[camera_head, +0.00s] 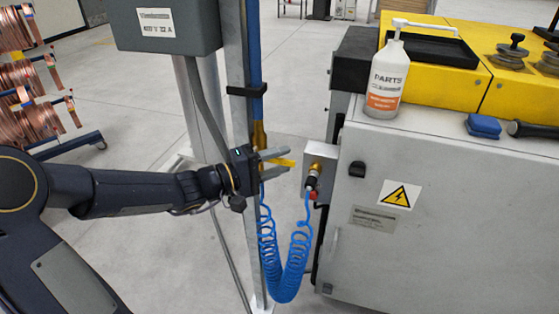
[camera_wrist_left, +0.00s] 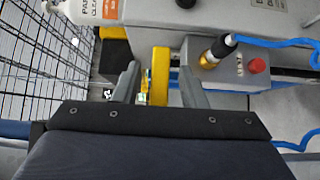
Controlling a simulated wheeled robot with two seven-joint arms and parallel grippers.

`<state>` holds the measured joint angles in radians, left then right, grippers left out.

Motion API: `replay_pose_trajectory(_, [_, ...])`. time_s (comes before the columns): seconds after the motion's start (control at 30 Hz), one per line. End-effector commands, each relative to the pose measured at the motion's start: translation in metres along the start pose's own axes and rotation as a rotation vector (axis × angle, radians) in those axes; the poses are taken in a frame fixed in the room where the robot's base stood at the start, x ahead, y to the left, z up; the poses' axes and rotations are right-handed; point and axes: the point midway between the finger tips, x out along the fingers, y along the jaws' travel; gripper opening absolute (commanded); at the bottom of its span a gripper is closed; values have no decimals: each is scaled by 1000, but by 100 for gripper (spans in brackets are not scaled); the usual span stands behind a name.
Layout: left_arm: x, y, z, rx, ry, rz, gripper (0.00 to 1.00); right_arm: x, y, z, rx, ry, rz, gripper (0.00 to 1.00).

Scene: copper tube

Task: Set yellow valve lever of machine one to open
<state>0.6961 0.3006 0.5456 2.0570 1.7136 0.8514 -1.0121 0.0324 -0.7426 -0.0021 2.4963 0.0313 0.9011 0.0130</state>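The yellow valve lever (camera_head: 285,162) sticks out sideways near the upright post, by a brass fitting (camera_head: 259,134). My left gripper (camera_head: 284,161) comes in from the left at the post, its fingers spread above and below the lever. In the left wrist view the yellow lever (camera_wrist_left: 161,72) lies between the two open fingers of the left gripper (camera_wrist_left: 158,78). Gaps appear on both sides, so it does not look clamped. The valve body is partly hidden behind the gripper. My right gripper is not in view.
A blue coiled hose (camera_head: 285,265) hangs below, running to a metal box with a red button (camera_head: 313,196) close right of the fingertips. A grey machine cabinet (camera_head: 440,240) stands at right, with a white bottle (camera_head: 387,80) on top. A grey control box (camera_head: 165,25) hangs above my arm.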

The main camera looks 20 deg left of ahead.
Motion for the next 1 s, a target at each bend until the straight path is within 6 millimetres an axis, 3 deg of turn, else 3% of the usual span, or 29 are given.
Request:
replay_pose_trajectory(0.33, [5,0,0,0,-1,0,37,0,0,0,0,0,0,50])
replay_pose_trajectory(0.63, [5,0,0,0,-1,-1,0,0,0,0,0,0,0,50])
replay_pose_trajectory(1.0, [3,0,-2,-8,0,7,0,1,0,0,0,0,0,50])
